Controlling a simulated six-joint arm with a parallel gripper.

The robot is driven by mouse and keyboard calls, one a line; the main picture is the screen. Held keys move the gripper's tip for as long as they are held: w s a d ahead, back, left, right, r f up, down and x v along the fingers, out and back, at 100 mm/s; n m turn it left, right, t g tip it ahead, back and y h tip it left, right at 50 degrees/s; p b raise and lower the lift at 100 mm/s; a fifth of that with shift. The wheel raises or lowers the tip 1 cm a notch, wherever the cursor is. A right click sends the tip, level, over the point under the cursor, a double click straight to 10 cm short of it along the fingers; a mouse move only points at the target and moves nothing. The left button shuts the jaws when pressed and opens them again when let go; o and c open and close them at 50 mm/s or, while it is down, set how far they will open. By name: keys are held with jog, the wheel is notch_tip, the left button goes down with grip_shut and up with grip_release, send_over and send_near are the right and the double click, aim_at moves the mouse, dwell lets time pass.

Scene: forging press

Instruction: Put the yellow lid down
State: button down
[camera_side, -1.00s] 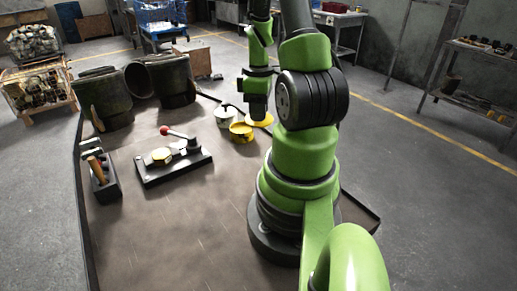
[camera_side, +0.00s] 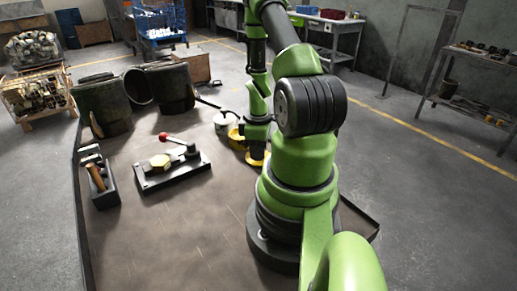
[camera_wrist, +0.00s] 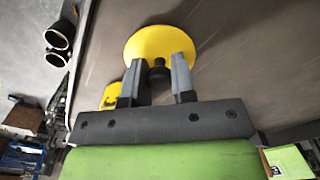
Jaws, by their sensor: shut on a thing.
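The yellow lid (camera_side: 256,161) is a round disc with a dark knob. It is low over the brown table, in front of and to the right of the yellow pot (camera_side: 236,140). I cannot tell whether the lid touches the table. In the wrist view the lid (camera_wrist: 150,42) shows beyond my fingers, and my gripper (camera_wrist: 160,66) is shut on its knob. In the side view my gripper (camera_side: 256,146) points down on top of the lid and partly hides the pot. The yellow pot (camera_wrist: 110,98) also shows beside my left finger in the wrist view.
A white pot (camera_side: 224,123) stands behind the yellow pot. A black clamp fixture (camera_side: 174,173) with a red-knobbed lever sits to the left. A dark tool box (camera_side: 100,184) and big dark buckets (camera_side: 103,105) stand further left. The table's front middle (camera_side: 190,230) is clear.

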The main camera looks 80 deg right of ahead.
jog(key=shift+f, duration=0.15)
jog(key=c, duration=1)
grip_release()
jog(key=shift+o, duration=0.2)
